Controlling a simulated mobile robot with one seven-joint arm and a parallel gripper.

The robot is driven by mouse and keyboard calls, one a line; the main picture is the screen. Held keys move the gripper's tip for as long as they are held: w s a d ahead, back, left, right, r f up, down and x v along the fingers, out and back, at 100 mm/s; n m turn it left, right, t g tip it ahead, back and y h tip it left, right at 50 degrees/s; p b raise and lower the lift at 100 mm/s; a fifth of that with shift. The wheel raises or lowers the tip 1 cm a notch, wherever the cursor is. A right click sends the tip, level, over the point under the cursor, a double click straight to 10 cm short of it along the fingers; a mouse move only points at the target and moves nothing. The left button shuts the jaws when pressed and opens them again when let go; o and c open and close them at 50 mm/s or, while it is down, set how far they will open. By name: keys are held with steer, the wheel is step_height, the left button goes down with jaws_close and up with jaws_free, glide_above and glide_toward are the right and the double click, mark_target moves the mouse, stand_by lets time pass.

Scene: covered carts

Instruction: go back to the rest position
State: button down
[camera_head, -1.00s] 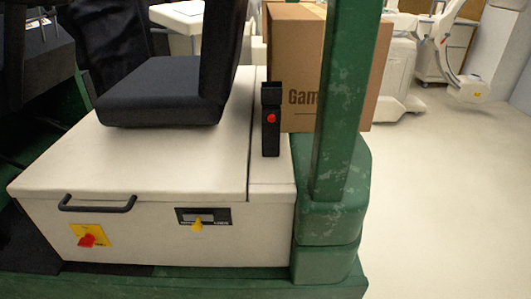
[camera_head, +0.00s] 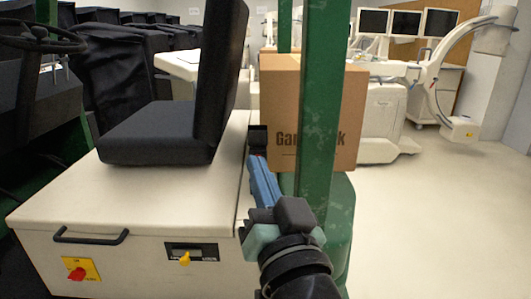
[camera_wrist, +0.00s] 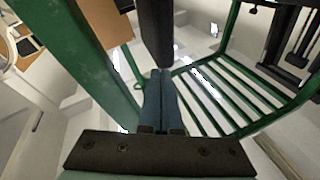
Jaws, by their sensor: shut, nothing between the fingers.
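My gripper (camera_head: 257,163) reaches up from the bottom of the head view, its two blue fingers side by side and shut with nothing between them. The fingers also show in the wrist view (camera_wrist: 160,76), closed together beneath a dark upright part. In the head view the fingertips overlap a black upright lever (camera_head: 257,138) on the edge of the white cart body; most of the lever is hidden, and I cannot tell whether they touch it.
A green post (camera_head: 325,110) stands just right of my gripper. A cardboard box (camera_head: 284,90) is behind it. A black seat (camera_head: 155,135) sits on the white cart body (camera_head: 60,190) at the left. Open floor (camera_head: 430,230) lies to the right.

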steer(key=s+r+n+t+h, duration=0.1)
steer(key=s+r+t+h, duration=0.25)
steer(key=s+r, duration=0.55)
steer(key=s+r+t+h, duration=0.2)
steer(key=s+r+t, duration=0.3)
steer(key=r, duration=0.8)
step_height(320, 180, up, 15)
steer(key=w+p, duration=0.1)
steer(key=p, duration=1.4)
steer(key=shift+w+d+g+p, duration=0.15)
steer(key=shift+d+g+p, duration=0.2)
steer(key=shift+d+g, duration=0.1)
